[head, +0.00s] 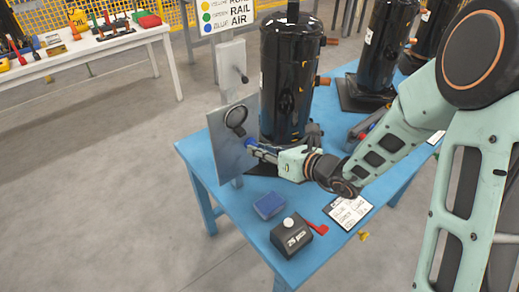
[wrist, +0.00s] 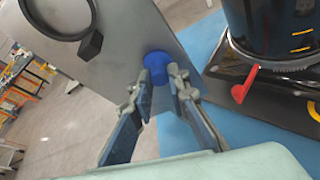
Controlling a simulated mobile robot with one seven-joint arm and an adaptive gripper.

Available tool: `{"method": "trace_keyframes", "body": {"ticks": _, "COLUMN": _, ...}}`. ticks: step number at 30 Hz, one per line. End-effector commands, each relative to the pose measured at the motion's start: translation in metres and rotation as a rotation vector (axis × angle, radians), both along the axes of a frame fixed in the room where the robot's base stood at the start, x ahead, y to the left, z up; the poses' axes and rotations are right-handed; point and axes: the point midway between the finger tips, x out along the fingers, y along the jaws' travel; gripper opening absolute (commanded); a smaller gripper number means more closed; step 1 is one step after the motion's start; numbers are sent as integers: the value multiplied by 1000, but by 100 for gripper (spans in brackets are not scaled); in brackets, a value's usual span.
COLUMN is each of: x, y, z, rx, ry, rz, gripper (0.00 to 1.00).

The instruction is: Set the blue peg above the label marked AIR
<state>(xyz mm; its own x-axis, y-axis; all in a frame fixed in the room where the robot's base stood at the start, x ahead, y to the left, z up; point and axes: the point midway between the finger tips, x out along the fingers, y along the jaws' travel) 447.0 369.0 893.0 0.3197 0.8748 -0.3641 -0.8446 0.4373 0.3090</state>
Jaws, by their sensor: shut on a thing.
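The blue peg (head: 249,142) is at the face of an upright grey metal panel (head: 226,165). In the wrist view the blue peg (wrist: 157,66) sits between my fingertips, its far end against or very near the panel; I cannot tell whether it touches. My gripper (head: 258,149) is shut on the peg; it also shows in the wrist view (wrist: 160,86). A white sign (head: 226,16) above the panel carries coloured dots, with AIR beside the blue dot. No AIR label is readable on the panel itself.
The panel bears a black ring (head: 236,117) and a dark knob. A black compressor tank (head: 291,75) stands close behind on the blue table (head: 222,197). A blue block (head: 269,206), a black box (head: 290,236) and a card (head: 348,211) lie in front. A white table (head: 110,44) stands far left.

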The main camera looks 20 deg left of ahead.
Motion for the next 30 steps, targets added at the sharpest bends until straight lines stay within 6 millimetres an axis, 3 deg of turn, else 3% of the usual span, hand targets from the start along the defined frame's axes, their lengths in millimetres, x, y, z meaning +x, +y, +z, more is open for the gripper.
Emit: {"method": "trace_keyframes", "body": {"ticks": 30, "x": -20, "y": -40, "z": 0, "rx": 0, "ry": 0, "rz": -1, "gripper": 0}}
